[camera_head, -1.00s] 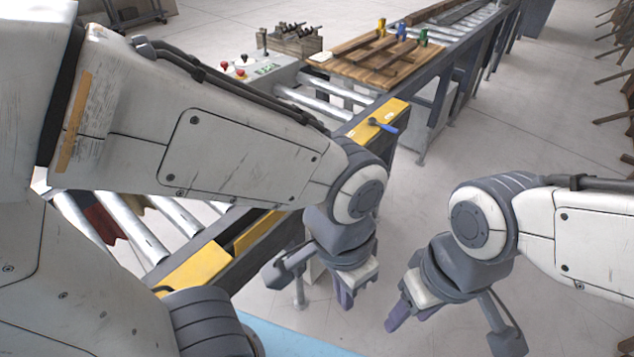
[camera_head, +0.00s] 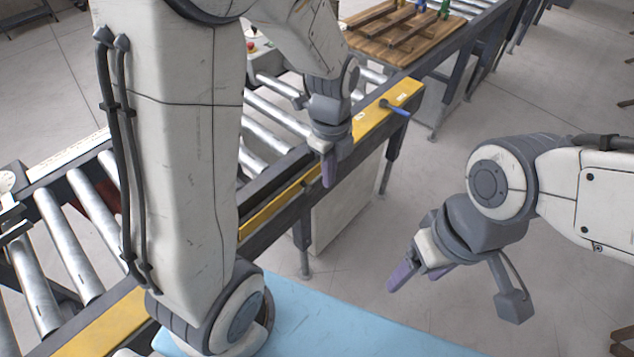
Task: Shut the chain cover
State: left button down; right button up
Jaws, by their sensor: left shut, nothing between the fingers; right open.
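The yellow chain cover (camera_head: 275,211) shows as a narrow strip along the near side of the roller conveyor, beside a dark channel. It looks tilted outward, though my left arm hides its near end. My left gripper (camera_head: 329,172) is shut and empty, fingers pointing down, close to the far end of this strip. I cannot tell whether it touches the rail. My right gripper (camera_head: 420,274) is open and empty, out over the floor to the right, well apart from the conveyor.
A blue-handled lever (camera_head: 394,107) lies on the farther yellow section (camera_head: 402,92). A wooden pallet with clamps (camera_head: 405,40) sits on the far rollers. A light blue surface (camera_head: 330,325) lies at the bottom. The floor between the conveyor and my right arm is clear.

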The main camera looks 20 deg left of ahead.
pick_arm(q)
notch_tip(320, 180, down, 10)
jog(key=p, duration=0.2)
jog(key=a+p, duration=0.1)
jog(key=w+a+r+p, duration=0.1)
jog(key=a, duration=0.1)
jog(key=shift+w+a+r, duration=0.1)
jog(key=shift+a+r, duration=0.1)
jog(key=shift+a, duration=0.05)
pick_arm(e)
notch_tip(320, 180, up, 4)
jog(key=shift+r, duration=0.1)
jog(key=shift+a, duration=0.1)
